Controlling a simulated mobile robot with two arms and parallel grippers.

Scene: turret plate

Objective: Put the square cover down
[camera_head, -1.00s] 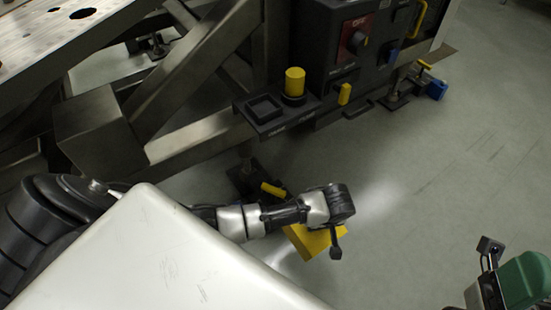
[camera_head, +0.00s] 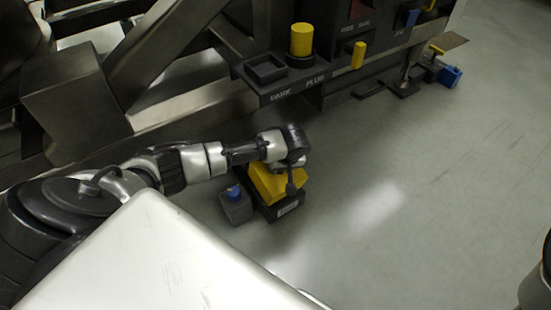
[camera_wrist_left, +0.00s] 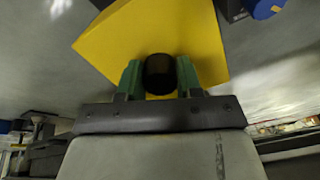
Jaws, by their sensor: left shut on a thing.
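The square cover is a yellow plate with a black knob; in the head view it (camera_head: 266,184) is at my left gripper (camera_head: 291,175), partly hidden by it. In the left wrist view the cover (camera_wrist_left: 150,30) lies just past the fingers, corner-on. The green fingertips of my left gripper (camera_wrist_left: 159,77) are shut on the black knob, one on each side. Under the cover in the head view is a dark box (camera_head: 289,208) with a pale label on its side, on the floor. I cannot tell whether the cover touches it. My right gripper is not in view.
A small grey box with a blue knob (camera_head: 235,204) stands close left of the dark box. A dark shelf (camera_head: 283,86) marked PARK and PLUG, with a square recess (camera_head: 265,69) and a yellow cylinder (camera_head: 301,40), is behind. The floor (camera_head: 400,180) to the right is clear.

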